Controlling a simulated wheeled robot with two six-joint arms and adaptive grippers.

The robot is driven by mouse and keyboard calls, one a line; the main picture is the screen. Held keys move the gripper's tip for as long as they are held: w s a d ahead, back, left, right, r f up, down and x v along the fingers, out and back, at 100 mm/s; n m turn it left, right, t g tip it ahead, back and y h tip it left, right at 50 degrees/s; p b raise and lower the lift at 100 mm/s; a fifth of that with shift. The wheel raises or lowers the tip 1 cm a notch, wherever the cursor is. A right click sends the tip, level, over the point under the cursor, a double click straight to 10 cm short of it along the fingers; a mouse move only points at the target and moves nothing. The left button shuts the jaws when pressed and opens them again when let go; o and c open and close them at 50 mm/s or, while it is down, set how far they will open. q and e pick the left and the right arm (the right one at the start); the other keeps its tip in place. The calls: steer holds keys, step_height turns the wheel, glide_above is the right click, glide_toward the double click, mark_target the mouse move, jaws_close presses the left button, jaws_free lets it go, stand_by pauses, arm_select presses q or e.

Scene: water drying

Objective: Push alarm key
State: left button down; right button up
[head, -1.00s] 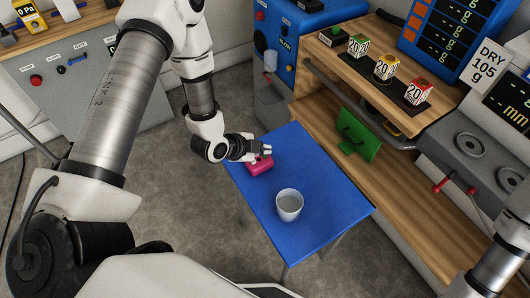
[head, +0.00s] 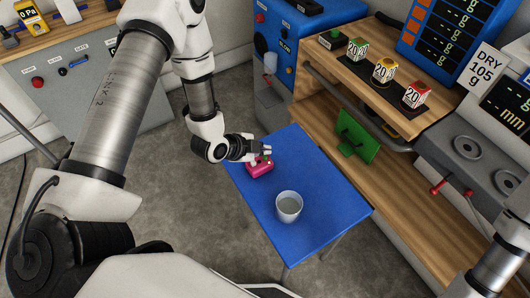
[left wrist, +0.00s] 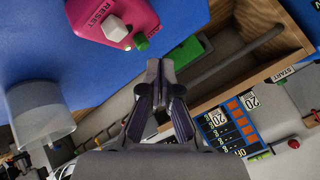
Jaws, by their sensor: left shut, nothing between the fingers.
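A pink box (head: 259,169) sits on the left part of the blue table (head: 300,165). In the left wrist view the pink box (left wrist: 95,15) carries a white key (left wrist: 115,27) marked RESET and a green key (left wrist: 141,42) with partly cut-off lettering. My left gripper (head: 267,151) is just above and behind the box in the head view. In the left wrist view its closed, empty fingertips (left wrist: 158,66) point close to the green key; I cannot tell whether they touch it. My right gripper is out of view.
A white cup (head: 289,207) stands on the table, right of the box. The wooden bench (head: 310,120) behind holds a green stand (head: 356,138), several marked cubes (head: 384,68) and a blue display panel (head: 455,35).

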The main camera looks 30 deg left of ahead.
mark_target(263, 157)
arm_select(q)
step_height(263, 157, up, 6)
steer(key=p, duration=0.5)
